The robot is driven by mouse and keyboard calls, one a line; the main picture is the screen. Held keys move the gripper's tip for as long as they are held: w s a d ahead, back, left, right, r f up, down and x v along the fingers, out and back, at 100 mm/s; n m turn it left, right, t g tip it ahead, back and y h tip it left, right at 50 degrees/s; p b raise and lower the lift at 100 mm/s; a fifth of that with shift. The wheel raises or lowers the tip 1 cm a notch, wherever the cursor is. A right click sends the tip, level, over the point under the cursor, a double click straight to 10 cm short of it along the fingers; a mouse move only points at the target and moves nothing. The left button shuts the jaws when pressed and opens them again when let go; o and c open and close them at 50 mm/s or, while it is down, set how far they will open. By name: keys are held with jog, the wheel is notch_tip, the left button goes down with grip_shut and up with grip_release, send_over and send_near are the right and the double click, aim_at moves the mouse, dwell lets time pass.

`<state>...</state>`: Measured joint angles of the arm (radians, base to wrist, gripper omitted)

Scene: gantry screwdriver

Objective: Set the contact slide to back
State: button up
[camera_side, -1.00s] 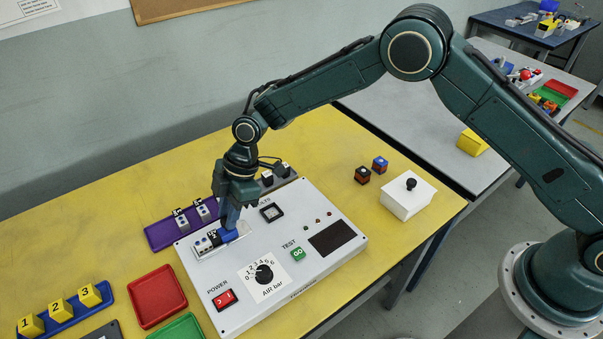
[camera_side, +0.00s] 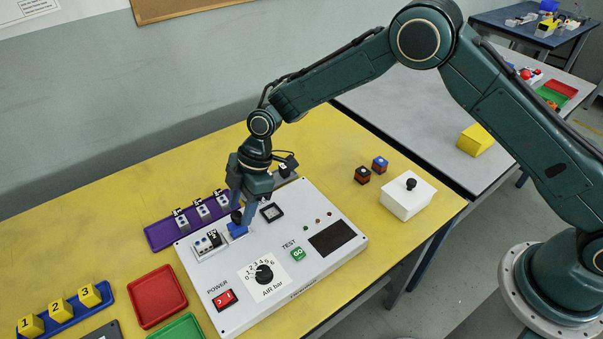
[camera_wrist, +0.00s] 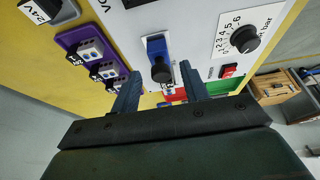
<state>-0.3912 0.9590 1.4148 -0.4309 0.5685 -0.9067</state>
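The contact slide is a blue block (camera_side: 237,230) with a black knob (camera_side: 237,216) on the grey control panel. It sits at the right, far end of its white track plate (camera_side: 204,255). In the wrist view, the blue block (camera_wrist: 156,48) and black knob (camera_wrist: 161,73) show clearly. My gripper (camera_wrist: 160,76) has its fingers apart on either side of the knob, with gaps visible on both sides. In the side view, my gripper (camera_side: 242,207) points down over the slide and partly hides the knob.
A small connector block (camera_side: 208,242) sits left of the slide. The pressure dial (camera_side: 264,274), green test button (camera_side: 298,254) and red power switch (camera_side: 225,297) are on the panel. A purple tray (camera_side: 160,237) with terminal blocks stands behind it. A red tray (camera_side: 157,296) lies left.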

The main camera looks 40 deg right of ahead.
jog(key=shift+r, duration=0.1)
jog(key=v, duration=1.3)
jog(key=shift+d+r, duration=0.15)
jog(key=shift+r, duration=0.1)
jog(key=s+d+r+m+t+h, duration=0.1)
jog(key=s+d+r+m+t, duration=0.1)
jog(key=s+d+r+m, duration=0.35)
jog(key=s+d+r+m+t+h, duration=0.1)
jog(key=s+d+r+m, duration=0.1)
jog(key=s+d+r, duration=0.55)
jog(key=s+d+r+m+t+h, duration=0.1)
jog(key=s+d+m, duration=0.4)
jog(key=s, duration=0.4)
jog(key=s+d+r+m+t+h, duration=0.1)
jog(key=s+d+m, duration=0.4)
jog(key=s, duration=0.5)
jog(key=d, duration=0.2)
jog(key=shift+d+r+t, duration=0.3)
jog(key=shift+d, duration=0.1)
